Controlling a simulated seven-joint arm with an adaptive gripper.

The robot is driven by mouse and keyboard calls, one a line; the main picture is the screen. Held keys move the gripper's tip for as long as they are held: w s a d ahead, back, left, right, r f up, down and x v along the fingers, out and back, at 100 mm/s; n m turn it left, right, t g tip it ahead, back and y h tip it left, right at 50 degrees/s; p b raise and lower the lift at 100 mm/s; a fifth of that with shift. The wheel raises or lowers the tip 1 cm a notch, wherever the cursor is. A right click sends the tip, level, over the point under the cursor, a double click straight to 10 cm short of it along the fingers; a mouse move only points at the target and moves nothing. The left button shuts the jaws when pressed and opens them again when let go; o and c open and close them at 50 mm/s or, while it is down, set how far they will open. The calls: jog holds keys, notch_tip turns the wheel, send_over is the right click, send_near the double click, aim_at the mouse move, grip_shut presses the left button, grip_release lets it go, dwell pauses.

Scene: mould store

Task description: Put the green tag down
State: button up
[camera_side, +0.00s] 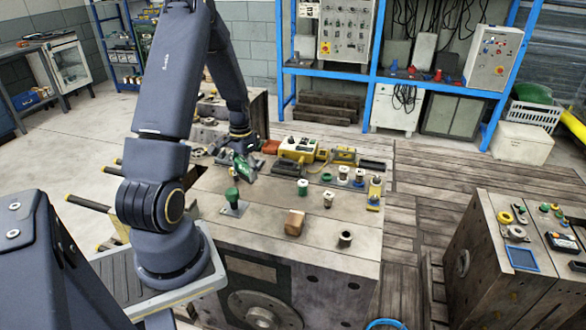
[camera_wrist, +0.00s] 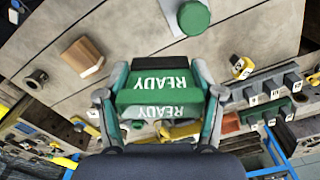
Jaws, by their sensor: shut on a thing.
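The green tag (camera_wrist: 158,80) carries the white word READY on two faces in the wrist view. My gripper (camera_wrist: 160,105) is shut on it, with one finger at each side. In the side view the green tag (camera_side: 244,169) is low over the far left part of the block's worn top (camera_side: 262,253), under my gripper (camera_side: 242,152). I cannot tell whether it touches that top.
A green knob on a plate (camera_side: 232,196) stands near the tag. A wooden block (camera_side: 294,222), a dark ring (camera_side: 345,238) and several small spools stand to the right. A yellow device (camera_side: 297,150) lies behind. Bare top shows between the knob and the wooden block.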

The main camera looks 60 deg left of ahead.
jog(key=w+d+m, duration=1.3)
jog(key=w+d, duration=0.3)
jog(key=d, duration=0.3)
jog(key=w+a+f, duration=0.1)
jog(key=w+f, duration=0.2)
jog(key=w, duration=0.1)
jog(key=w+f, duration=0.3)
jog(key=w, duration=0.1)
jog(key=w+a+f, duration=0.1)
jog(key=w+f, duration=0.2)
jog(key=w, duration=0.2)
jog(key=shift+a, duration=0.3)
jog(key=shift+w+f, duration=0.25)
jog(key=shift+f, duration=0.1)
jog(key=shift+w+a+f, duration=0.1)
jog(key=shift+w+f, duration=0.05)
jog(key=shift+f, duration=1.5)
jog(key=shift+f, duration=0.1)
jog(key=o, duration=1.1)
